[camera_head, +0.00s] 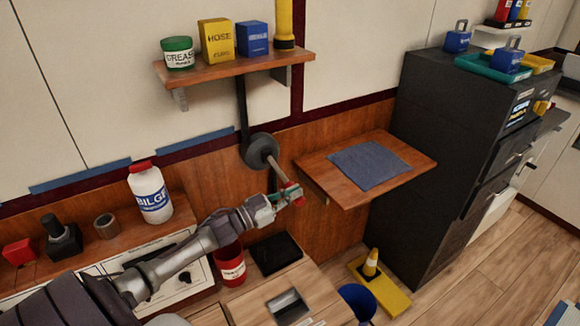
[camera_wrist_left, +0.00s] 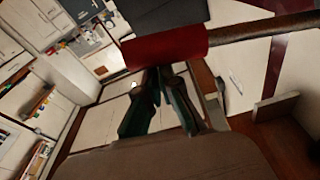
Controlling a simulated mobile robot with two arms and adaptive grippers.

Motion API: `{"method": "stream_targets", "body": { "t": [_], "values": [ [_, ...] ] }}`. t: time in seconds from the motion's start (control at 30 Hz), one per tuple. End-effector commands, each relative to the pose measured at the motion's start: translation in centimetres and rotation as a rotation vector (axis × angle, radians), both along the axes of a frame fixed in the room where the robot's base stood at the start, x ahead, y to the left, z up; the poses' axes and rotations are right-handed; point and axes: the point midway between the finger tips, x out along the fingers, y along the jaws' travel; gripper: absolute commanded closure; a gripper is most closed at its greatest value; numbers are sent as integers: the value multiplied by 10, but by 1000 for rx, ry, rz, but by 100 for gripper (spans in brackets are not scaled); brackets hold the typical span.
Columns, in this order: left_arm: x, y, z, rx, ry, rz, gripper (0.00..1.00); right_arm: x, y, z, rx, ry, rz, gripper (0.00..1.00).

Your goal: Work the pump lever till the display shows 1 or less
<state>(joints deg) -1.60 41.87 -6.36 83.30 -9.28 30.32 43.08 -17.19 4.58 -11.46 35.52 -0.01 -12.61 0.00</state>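The pump lever has a round grey hub (camera_head: 262,151) on the wood-panelled wall, and its rod runs down and right to a red grip (camera_head: 292,187). The red grip also shows in the left wrist view (camera_wrist_left: 165,46), crossing just ahead of the fingertips. My left gripper (camera_head: 284,197) is at the grip. Its green fingers (camera_wrist_left: 158,72) converge at the tips and look shut, seemingly touching the grip; contact is partly hidden. A small lit panel (camera_head: 519,112) is on the dark cabinet; its reading is too small to tell. My right gripper is not in view.
A shelf (camera_head: 215,72) with cans and boxes hangs above. A wooden wall table (camera_head: 412,155) with a blue cloth (camera_head: 369,165) is right of the lever. A white BILGE bottle (camera_head: 150,194) stands left, a red bucket (camera_head: 229,265) below. The dark cabinet (camera_head: 445,140) stands right.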

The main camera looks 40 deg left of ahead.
Motion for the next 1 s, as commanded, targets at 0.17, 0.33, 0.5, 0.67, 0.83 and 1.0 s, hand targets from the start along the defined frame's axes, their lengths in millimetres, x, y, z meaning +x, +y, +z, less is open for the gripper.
{"method": "stream_targets", "body": {
  "t": [0.17,0.33,0.5,0.67,0.83,1.0],
  "values": [
    [-2,-1,-9,3,26,4,100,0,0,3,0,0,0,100],
    [2,-3,16,2,17,4,100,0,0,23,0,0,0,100],
    [-1,-3,33,3,14,5,100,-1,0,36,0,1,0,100],
    [-34,12,26,4,10,3,100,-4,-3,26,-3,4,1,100],
    [-61,25,25,3,6,2,100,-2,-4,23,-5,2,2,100],
    [-77,32,25,2,1,3,100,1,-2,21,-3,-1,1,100]
  ]
}}
